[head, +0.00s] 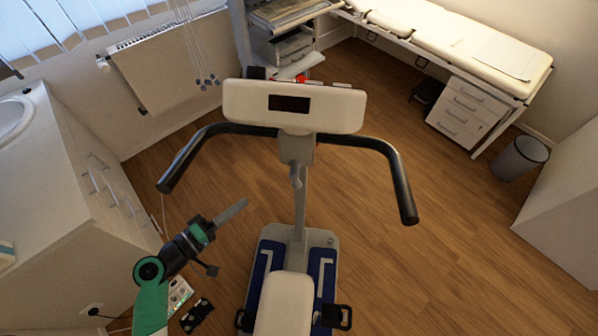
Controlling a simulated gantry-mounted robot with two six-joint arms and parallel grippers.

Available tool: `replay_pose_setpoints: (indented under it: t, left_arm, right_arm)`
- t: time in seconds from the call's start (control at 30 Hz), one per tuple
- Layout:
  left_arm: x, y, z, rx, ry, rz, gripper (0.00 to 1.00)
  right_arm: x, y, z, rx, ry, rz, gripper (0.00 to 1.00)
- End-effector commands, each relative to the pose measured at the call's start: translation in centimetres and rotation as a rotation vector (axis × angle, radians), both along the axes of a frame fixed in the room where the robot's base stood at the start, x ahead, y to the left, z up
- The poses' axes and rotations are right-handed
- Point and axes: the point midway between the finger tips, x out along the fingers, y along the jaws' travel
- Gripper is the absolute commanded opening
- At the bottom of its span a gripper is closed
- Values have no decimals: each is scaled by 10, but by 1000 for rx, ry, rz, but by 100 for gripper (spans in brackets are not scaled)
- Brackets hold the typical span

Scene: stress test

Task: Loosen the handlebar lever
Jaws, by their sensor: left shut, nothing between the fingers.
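An exercise bike stands in the middle of the head view, with black curved handlebars (393,166) spreading left and right below a white console (294,106). A small grey lever (296,177) shows on the post just under the console. My left gripper (236,209) is left of the post and below the left handlebar grip. Its fingers are together, empty, and point up and right, apart from the lever. My right gripper is not in view.
The bike's pale seat (285,303) is at the bottom middle. A white cabinet (75,200) stands at the left. An examination couch (455,40), a drawer unit (468,112) and a waste bin (519,158) are at the right. The floor right of the bike is clear.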

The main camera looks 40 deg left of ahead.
Motion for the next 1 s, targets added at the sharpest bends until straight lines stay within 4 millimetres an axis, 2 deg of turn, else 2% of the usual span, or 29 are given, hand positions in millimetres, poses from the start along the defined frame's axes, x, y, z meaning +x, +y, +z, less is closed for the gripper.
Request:
replay_pose_setpoints:
  t: [0.17,0.27,0.37,0.43,0.73,0.83,1.0]
  left_arm:
    - [2,0,-2,0,1,-1,0]
    - [10,-1,-5,2,3,-4,0]
    - [26,-2,-8,4,-2,-8,0]
    - [40,-2,-5,1,0,-7,0]
    - [104,-5,-14,2,1,-6,0]
    - [114,-20,-19,1,3,-6,0]
    - [124,-30,-23,1,2,-2,0]
  right_arm:
    - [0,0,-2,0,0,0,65]
    - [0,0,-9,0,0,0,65]
    - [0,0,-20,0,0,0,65]
    - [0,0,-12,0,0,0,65]
    - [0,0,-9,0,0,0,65]
    - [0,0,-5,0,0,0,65]
    - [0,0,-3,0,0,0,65]
